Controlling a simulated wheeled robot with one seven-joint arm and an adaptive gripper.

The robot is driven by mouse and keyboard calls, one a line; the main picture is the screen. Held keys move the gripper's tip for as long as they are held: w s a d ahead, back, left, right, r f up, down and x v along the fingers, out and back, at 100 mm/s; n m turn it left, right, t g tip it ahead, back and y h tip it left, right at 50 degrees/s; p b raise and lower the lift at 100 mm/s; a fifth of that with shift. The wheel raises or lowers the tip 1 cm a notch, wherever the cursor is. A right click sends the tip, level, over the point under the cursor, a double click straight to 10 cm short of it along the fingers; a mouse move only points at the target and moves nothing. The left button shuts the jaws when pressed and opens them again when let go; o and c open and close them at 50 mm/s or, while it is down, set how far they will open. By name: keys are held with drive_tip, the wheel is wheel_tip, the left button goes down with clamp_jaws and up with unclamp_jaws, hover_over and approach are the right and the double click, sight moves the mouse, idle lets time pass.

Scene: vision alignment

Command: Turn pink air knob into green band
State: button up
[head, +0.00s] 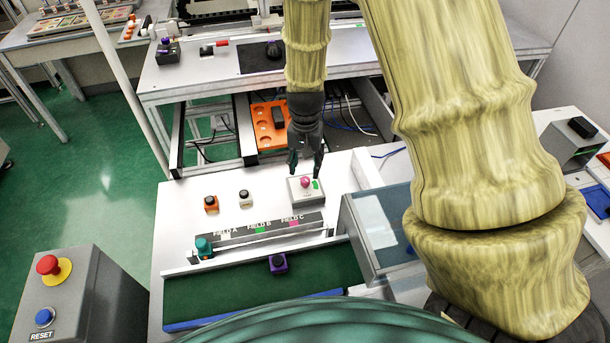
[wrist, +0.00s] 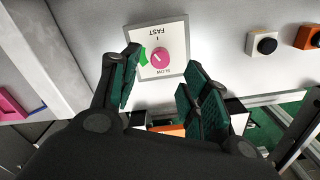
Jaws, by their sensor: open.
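The pink air knob (head: 305,182) sits on a small light plate (head: 293,194) on the white worktop, with a green band (head: 316,184) to its right. In the wrist view the pink knob (wrist: 156,57) is round with a pale pointer mark, on a plate (wrist: 172,35) marked FAST and SLOW. The green band (wrist: 142,57) lies just left of the knob there, partly behind a finger. My gripper (head: 306,168) points down over the plate. In the wrist view my gripper (wrist: 157,88) is open and empty, its fingers either side below the knob, apart from it.
A rail labelled FIELD A, B and C (head: 256,231) lies in front. A clear-lidded box (head: 378,222) stands to the right. A red stop button (head: 48,265) is at the far left.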

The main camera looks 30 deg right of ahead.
sight(306, 179)
drive_tip(key=shift+f+p, duration=0.45)
drive_tip(key=shift+f, duration=2.25)
clamp_jaws()
drive_tip(key=shift+n, duration=0.3)
drive_tip(key=n+p, duration=0.1)
drive_tip(key=n, duration=0.4)
drive_tip(key=n+p, duration=0.1)
drive_tip(key=n, duration=0.5)
